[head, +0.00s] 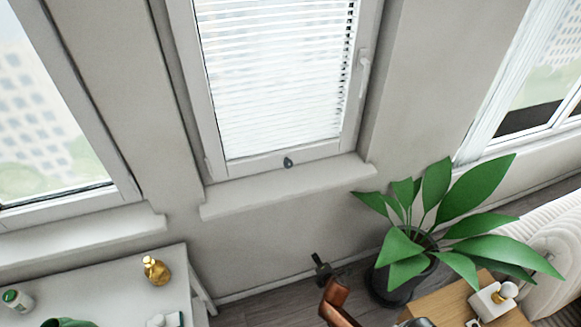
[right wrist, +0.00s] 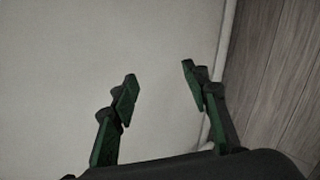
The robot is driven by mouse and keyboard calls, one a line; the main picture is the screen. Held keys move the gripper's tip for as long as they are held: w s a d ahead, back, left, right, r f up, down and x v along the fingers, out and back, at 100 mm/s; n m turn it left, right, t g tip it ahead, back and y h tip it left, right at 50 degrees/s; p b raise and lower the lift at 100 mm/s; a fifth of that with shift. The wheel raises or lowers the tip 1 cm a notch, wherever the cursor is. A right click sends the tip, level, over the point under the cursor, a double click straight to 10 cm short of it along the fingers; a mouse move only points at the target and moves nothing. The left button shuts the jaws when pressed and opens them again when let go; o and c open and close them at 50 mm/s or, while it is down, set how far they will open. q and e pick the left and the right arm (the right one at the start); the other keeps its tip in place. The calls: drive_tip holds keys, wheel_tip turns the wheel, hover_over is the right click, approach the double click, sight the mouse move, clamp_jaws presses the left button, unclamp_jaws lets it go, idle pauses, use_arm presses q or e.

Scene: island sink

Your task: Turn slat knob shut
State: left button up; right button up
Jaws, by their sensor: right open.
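In the head view a small dark knob (head: 288,162) sits on the bottom rail of the middle window frame. Above it hangs a white slatted blind (head: 275,85), with thin gaps and dim shapes of buildings between its slats. In the right wrist view my right gripper (right wrist: 160,75) is open and empty, with its dark green fingers apart in front of a plain pale surface. The knob does not show in that view. My left gripper is not in view.
A white sill (head: 290,190) juts out below the knob. A white window handle (head: 364,72) is on the right frame. A potted plant (head: 405,275) stands at lower right. A white table (head: 200,270) with a gold bottle (head: 156,270) is at lower left.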

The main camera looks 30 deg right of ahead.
drive_tip(key=w+r+n+t+h+p, duration=0.1)
drive_tip(key=w+r+n+t, duration=0.3)
drive_tip(key=r, duration=1.4)
drive_tip(key=w+r+n+t+h+p, duration=0.15)
drive_tip(key=w+r+n, duration=0.4)
drive_tip(key=r, duration=1.15)
drive_tip(key=n+t+y, duration=0.2)
drive_tip(key=n+t, duration=0.1)
drive_tip(key=n, duration=0.5)
approach(289, 165)
drive_tip(key=x, duration=0.2)
drive_tip(key=shift+w, duration=0.25)
drive_tip(key=b+x, duration=0.1)
drive_tip(key=x, duration=0.5)
drive_tip(key=shift+w+d+f, duration=0.15)
drive_tip(key=shift+w, duration=0.25)
drive_tip(key=shift+c, duration=0.2)
drive_tip(key=c, duration=1.1)
